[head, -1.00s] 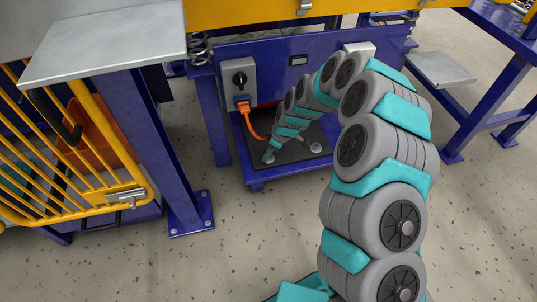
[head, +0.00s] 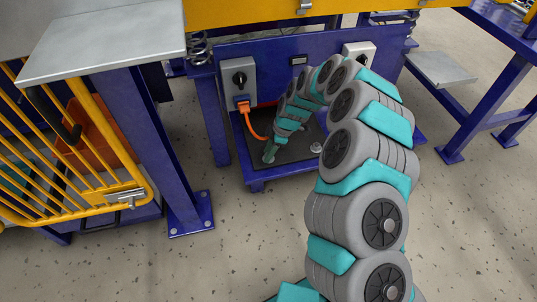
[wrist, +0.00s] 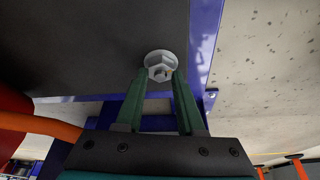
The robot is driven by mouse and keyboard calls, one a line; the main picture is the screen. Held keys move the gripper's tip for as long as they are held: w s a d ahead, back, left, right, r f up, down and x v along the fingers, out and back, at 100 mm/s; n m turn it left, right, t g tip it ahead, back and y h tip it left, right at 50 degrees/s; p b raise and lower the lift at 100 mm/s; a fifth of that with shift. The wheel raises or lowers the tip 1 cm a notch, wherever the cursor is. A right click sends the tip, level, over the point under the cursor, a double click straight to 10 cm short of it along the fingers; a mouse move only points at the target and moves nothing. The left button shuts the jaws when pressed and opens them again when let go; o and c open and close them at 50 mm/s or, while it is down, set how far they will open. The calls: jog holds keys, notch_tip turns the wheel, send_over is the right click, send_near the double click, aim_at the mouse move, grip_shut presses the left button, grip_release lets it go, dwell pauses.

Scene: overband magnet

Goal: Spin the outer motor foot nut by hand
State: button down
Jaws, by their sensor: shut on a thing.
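The outer motor foot nut (wrist: 161,64) is a pale metal hex nut with a wide flange and a stud end in its middle. It sits near the edge of the dark plate (wrist: 85,40). My gripper (wrist: 161,76) has its two green fingers shut on the nut, one on each side. In the head view my gripper (head: 269,154) reaches down to the front left of the plate and hides this nut. Another light nut (head: 316,148) shows on the plate farther right.
An orange cable (head: 250,127) runs from the grey switch box (head: 239,80) down close by my gripper. A blue frame leg (head: 150,130) and a yellow barred gate (head: 75,150) stand at the left. The speckled floor (head: 240,250) in front is clear.

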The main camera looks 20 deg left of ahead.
jog(key=shift+f+n+g, duration=0.1)
jog(key=shift+n+g, duration=0.2)
jog(key=shift+n, duration=0.8)
jog(key=shift+n+g+h, duration=0.4)
jog(key=shift+n, duration=0.9)
jog(key=shift+w+n+h, duration=0.1)
jog(key=shift+n+h, duration=0.2)
jog(key=shift+n, duration=0.7)
jog(key=shift+c, duration=2.2)
grip_release()
